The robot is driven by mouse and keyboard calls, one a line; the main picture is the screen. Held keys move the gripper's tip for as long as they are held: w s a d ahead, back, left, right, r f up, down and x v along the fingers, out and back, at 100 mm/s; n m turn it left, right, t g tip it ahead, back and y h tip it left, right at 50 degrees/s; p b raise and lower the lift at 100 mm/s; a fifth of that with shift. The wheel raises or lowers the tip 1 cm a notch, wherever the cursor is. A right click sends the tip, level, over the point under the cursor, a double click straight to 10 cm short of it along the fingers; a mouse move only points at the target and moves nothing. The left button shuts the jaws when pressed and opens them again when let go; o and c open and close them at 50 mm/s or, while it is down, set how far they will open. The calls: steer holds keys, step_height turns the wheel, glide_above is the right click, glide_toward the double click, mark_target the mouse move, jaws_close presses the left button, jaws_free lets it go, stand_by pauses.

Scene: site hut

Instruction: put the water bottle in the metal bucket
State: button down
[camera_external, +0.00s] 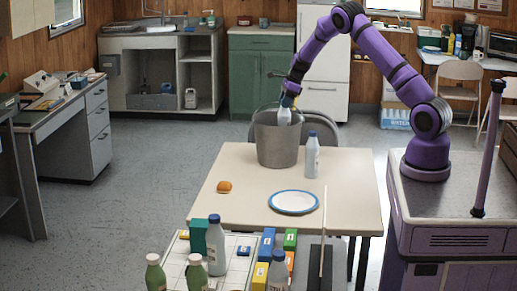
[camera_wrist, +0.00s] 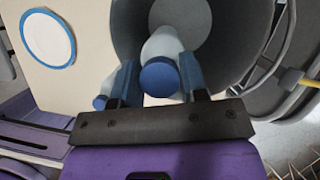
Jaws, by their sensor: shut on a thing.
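My gripper (camera_external: 289,97) is shut on a water bottle (camera_external: 284,116), a pale bottle with a blue cap, held near its top. The bottle is at the mouth of the grey metal bucket (camera_external: 277,147), which stands upright at the back of the table. In the wrist view, the blue cap (camera_wrist: 160,77) sits between my fingers (camera_wrist: 160,88), with the bucket's inside wall (camera_wrist: 237,40) around and beyond it. I cannot tell how deep the bottle's lower end is. A second similar bottle (camera_external: 312,158) stands on the table right of the bucket.
The cream table (camera_external: 240,205) also holds an orange-brown bun (camera_external: 224,187) and a blue-rimmed plate (camera_external: 294,202), which also shows in the wrist view (camera_wrist: 48,38). Several bottles and coloured boxes (camera_external: 267,245) stand in front of the table. The table's left part is mostly clear.

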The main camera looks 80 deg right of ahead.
mark_target(285, 121)
steer(key=shift+f, duration=4.4)
steer(key=c, duration=0.6)
jaws_free()
steer(key=shift+f, duration=0.15)
steer(key=shift+c, duration=0.2)
